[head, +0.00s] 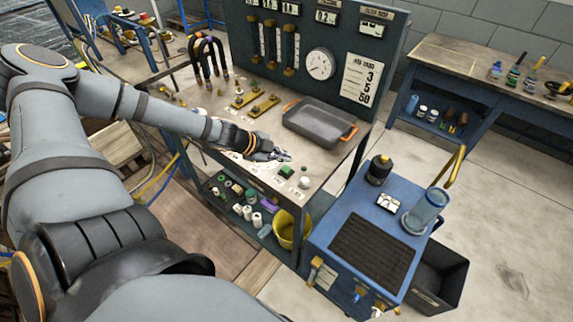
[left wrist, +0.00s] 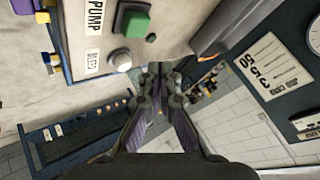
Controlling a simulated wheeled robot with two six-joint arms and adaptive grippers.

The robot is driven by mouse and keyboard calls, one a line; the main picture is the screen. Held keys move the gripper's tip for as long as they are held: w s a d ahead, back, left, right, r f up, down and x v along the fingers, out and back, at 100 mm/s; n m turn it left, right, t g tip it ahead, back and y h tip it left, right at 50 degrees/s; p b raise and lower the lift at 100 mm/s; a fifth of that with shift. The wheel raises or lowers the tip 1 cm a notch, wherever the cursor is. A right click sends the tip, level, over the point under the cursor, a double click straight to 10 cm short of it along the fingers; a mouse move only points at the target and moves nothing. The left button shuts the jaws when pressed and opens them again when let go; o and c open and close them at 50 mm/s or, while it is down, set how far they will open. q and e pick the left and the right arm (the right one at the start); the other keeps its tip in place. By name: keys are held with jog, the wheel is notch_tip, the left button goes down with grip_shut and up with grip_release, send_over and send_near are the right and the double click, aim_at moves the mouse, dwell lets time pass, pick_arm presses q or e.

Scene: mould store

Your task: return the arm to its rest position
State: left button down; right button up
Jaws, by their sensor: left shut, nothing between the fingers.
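My left arm reaches in from the left of the head view, and its gripper (head: 277,156) is over the front part of the workbench top (head: 215,105). The gripper is shut with nothing between its fingers. In the left wrist view the fingertips (left wrist: 160,68) meet near the middle, close to a green button (left wrist: 131,22) and a white round knob (left wrist: 120,61). In the head view the green button (head: 286,171) and white knob (head: 304,182) are just right of and below the gripper. My right gripper is not in view.
A grey tray with orange handles (head: 318,122) sits on the bench right of the gripper. A gauge panel (head: 310,45) stands behind. A blue cabinet (head: 340,215) with a clear cylinder (head: 427,210) is at the right. Open floor (head: 490,190) lies beyond it.

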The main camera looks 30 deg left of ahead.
pick_arm(q)
notch_tip(320, 180, up, 2)
jog(key=shift+r+p, duration=0.2)
jog(key=shift+p, duration=0.55)
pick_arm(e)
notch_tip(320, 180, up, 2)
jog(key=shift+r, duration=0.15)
